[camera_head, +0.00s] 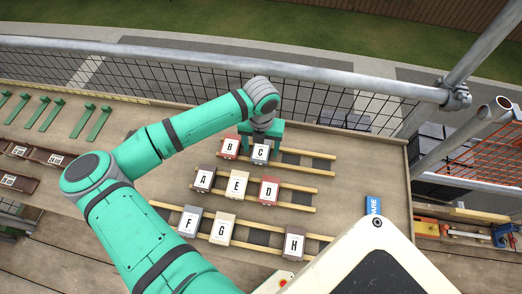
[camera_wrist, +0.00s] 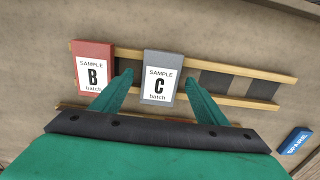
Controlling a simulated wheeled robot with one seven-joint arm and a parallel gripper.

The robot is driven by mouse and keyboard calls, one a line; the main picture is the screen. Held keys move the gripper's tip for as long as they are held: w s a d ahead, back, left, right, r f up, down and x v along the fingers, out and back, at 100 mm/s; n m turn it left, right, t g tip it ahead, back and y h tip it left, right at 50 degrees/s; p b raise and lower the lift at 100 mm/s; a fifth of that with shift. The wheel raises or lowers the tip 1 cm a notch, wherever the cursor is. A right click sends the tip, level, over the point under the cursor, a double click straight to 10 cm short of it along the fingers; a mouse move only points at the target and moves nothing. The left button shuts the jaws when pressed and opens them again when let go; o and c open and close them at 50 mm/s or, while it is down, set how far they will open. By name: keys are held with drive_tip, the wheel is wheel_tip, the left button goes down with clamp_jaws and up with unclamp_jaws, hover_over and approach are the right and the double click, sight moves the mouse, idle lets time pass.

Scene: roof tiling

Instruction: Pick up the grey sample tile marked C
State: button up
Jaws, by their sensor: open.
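The grey sample tile marked C (camera_wrist: 159,77) sits on the far pair of wooden battens, with its label facing up. It also shows in the head view (camera_head: 260,152), partly covered at its far end by my gripper (camera_head: 262,133). In the wrist view my gripper (camera_wrist: 160,88) is open, with one green finger on each side of tile C. Clear gaps show between the fingers and the tile. The left finger lies between tile C and the red tile marked B (camera_wrist: 93,70). I cannot tell how far the fingertips are above the battens.
Dark empty slots (camera_wrist: 220,82) lie right of tile C. Nearer rows hold tiles A (camera_head: 204,178), E (camera_head: 237,184), D (camera_head: 269,190), F (camera_head: 189,221), G (camera_head: 222,228) and H (camera_head: 293,242). A blue spare marker (camera_head: 373,205) lies right. Mesh guarding (camera_head: 320,106) runs behind the table.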

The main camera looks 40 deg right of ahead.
drive_tip(key=c, duration=1.2)
drive_tip(key=shift+c, duration=0.2)
drive_tip(key=shift+r, duration=0.15)
